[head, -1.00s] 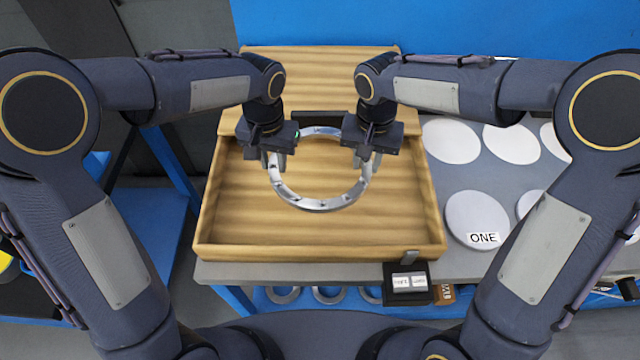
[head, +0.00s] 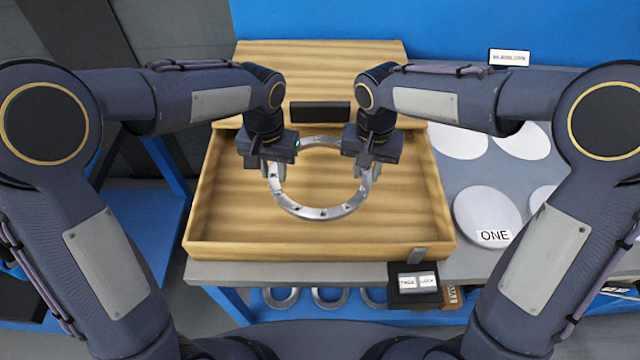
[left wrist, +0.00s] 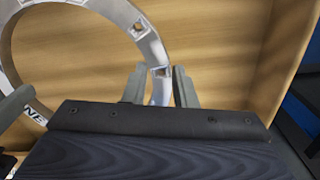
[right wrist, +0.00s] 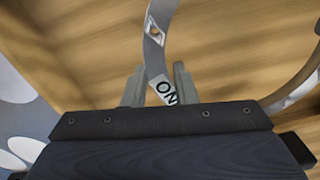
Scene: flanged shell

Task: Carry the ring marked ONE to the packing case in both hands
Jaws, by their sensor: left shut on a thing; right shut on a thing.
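The silver ring (head: 316,212) with cut-outs hangs over the packing case (head: 320,252), inside the outline of its walls in the head view. Whether it touches the case floor I cannot tell. My left gripper (head: 276,166) is shut on the ring's left side. My right gripper (head: 370,167) is shut on its right side. The ring passes between the left fingers in the left wrist view (left wrist: 157,88). In the right wrist view the right fingers (right wrist: 159,88) hold it beside a partly hidden white label (right wrist: 164,90) reading "ON".
The case is open, its wooden lid (head: 320,62) raised behind, with a black block (head: 320,112) at the back. White discs, one marked ONE (head: 486,216), lie on the grey bench at right.

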